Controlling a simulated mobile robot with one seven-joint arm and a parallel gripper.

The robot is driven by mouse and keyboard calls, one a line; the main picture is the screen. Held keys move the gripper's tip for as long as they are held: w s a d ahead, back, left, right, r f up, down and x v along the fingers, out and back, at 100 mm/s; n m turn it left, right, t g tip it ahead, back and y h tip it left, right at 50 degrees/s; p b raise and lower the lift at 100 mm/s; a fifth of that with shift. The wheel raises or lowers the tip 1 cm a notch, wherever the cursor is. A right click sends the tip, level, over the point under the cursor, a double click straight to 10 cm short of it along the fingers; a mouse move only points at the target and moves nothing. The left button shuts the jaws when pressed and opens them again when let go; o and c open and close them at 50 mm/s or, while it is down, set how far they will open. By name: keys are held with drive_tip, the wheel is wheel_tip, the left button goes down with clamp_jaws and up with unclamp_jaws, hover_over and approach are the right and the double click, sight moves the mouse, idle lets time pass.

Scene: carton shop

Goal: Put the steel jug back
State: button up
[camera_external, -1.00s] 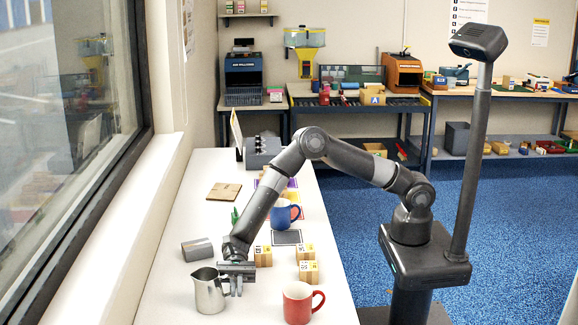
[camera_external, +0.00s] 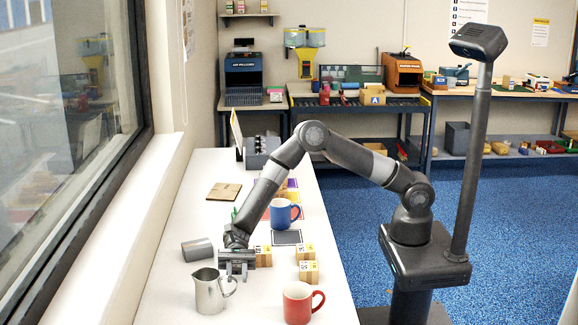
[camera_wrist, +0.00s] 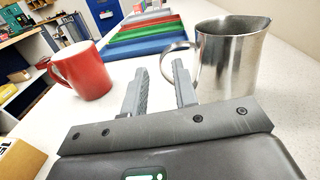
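The steel jug (camera_external: 209,292) stands upright on the white table (camera_external: 165,300) near its front end, with its handle toward the right. In the wrist view the jug (camera_wrist: 232,62) is at the right, and its looped handle reaches left behind my fingers. My gripper (camera_external: 238,274) is beside and behind the jug, above the table. In the wrist view my gripper (camera_wrist: 160,70) has its two fingers apart, with a gap between them. Part of the handle shows beyond that gap; I see no grip on it.
A red mug (camera_external: 297,304) stands right of the jug.

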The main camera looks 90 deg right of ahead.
drive_tip(key=shift+d, duration=0.8)
drive_tip(key=s+d+r+n+h, duration=0.5)
drive_tip(key=s+r, duration=0.2)
drive_tip(key=s, duration=0.1)
drive_tip(key=s+d+r+n+h, duration=0.5)
drive_tip(key=s+r, duration=0.1)
drive_tip(key=s, duration=0.2)
drive_tip(key=s+d+r+n+t+h, duration=0.3)
drive_tip(key=s+d+h, duration=0.1)
drive_tip(key=s+d, duration=0.6)
drive_tip(key=s+d+r+n+t+h, duration=0.3)
drive_tip(key=s+d+r+h, duration=0.1)
drive_tip(key=s+d, duration=0.6)
drive_tip(key=shift+s+r+n+t, duration=0.25)
drive_tip(key=shift+s+n+t, duration=0.05)
drive_tip(key=shift+s, duration=0.15)
